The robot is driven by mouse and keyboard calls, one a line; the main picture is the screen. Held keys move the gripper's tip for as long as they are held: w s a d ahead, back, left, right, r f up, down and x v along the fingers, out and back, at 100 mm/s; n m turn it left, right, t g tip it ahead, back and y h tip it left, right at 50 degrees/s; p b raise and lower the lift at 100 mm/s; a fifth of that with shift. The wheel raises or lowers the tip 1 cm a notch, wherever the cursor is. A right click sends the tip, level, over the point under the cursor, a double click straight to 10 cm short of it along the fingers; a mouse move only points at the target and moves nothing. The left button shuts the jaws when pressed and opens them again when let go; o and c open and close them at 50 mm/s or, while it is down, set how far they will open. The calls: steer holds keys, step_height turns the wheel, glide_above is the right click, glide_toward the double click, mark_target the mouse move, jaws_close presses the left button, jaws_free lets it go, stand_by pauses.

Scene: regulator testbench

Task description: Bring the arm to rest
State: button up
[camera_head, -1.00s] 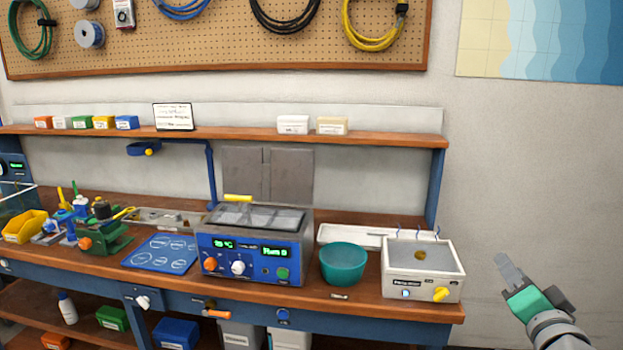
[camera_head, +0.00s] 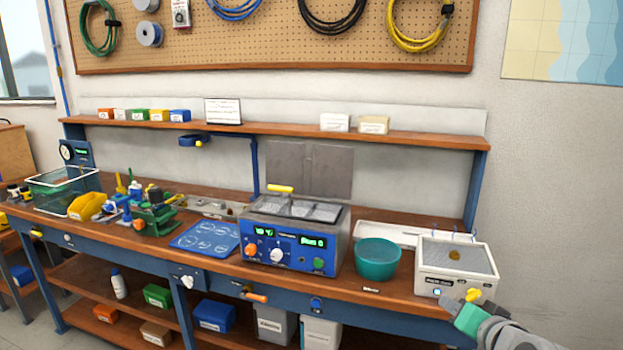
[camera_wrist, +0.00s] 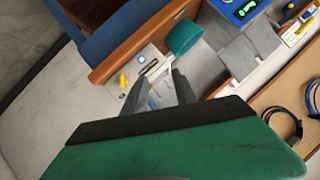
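My gripper (camera_head: 449,306) is at the lower right of the head view, in front of the bench's right end and just below the white-grey box. Its green body shows there, and the fingers look small. In the wrist view, my gripper (camera_wrist: 158,76) has two grey fingers standing apart with a gap between them. I see nothing held in the gap. The wrist view looks past the fingers to the bench, which appears tilted.
The bench (camera_head: 375,296) spans the view. Near my gripper are the white-grey box (camera_head: 456,258) with a yellow knob and the teal bowl (camera_head: 377,262). The blue heated unit (camera_head: 290,250) stands further left. Bare wall and clear space lie to the right.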

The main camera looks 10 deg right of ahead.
steer(key=w+a+f+n+g+y, duration=0.25)
steer(key=a+f, duration=0.35)
steer(key=a, duration=0.3)
steer(key=s+a+f+n+g, duration=0.4)
steer(key=s+a, duration=0.2)
steer(key=a, duration=0.3)
steer(key=s+a+f+n+g, duration=0.3)
steer(key=s+a+f+g, duration=0.15)
steer(key=a, duration=0.35)
step_height(320, 180, up, 8)
steer(key=w+t+p, duration=0.1)
steer(key=p, duration=0.3)
steer(key=shift+w+f+t, duration=0.15)
steer(key=shift+w+t, duration=0.15)
steer(key=shift+w, duration=0.1)
